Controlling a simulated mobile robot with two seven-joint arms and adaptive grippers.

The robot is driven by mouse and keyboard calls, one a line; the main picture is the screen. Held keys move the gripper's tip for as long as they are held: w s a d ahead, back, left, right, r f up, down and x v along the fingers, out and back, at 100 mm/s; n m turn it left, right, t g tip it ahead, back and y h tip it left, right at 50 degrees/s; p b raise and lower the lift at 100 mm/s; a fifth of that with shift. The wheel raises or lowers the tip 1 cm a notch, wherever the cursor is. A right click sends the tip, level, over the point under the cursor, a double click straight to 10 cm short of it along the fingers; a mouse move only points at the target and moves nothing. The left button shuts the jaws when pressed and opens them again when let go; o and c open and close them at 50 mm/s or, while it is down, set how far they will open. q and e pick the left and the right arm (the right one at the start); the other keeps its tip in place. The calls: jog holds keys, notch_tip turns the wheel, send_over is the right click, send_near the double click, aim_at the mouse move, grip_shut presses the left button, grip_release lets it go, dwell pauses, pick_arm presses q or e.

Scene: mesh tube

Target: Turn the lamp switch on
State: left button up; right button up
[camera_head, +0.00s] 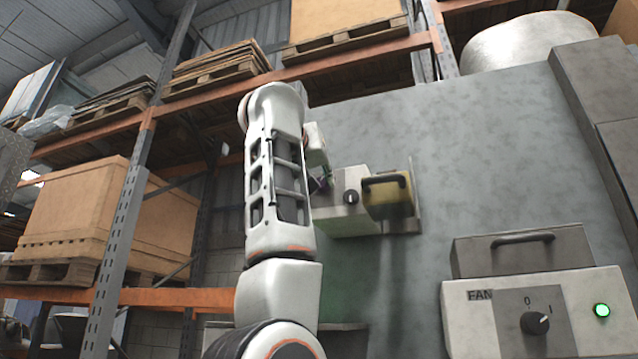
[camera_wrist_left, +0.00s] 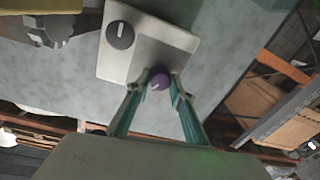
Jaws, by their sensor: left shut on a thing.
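A pale control box (camera_head: 335,222) with a dark round knob (camera_head: 351,197) is mounted on the grey wall panel. It also shows in the left wrist view (camera_wrist_left: 160,42), with its knob (camera_wrist_left: 120,35) at the upper left. No lamp label is readable on it. My left gripper (camera_head: 320,184) is at this box, left of the dark knob and mostly hidden by my own arm. In the left wrist view its teal fingers are shut on a small purple round piece (camera_wrist_left: 160,79) at the box's edge. I cannot tell whether that piece is fixed to the box. My right gripper is not in view.
A yellow box (camera_head: 390,203) with a black handle is just right of the control box. A FAN box (camera_head: 470,325) with a knob and a lit green light (camera_head: 601,310) is at lower right. Racks with pallets and cartons (camera_head: 75,215) fill the left.

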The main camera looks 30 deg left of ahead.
pick_arm(q)
jog(key=m+b, duration=0.1)
jog(key=m, duration=0.5)
jog(key=shift+s+h, duration=0.1)
jog(key=shift+h, duration=0.2)
jog(key=shift+r+m, duration=0.1)
jog(key=shift+m, duration=0.2)
jog(key=o, duration=1.1)
jog(key=v, duration=0.7)
jog(key=shift+s+f, duration=0.2)
jog(key=shift+f, duration=0.05)
jog(key=shift+d, duration=0.1)
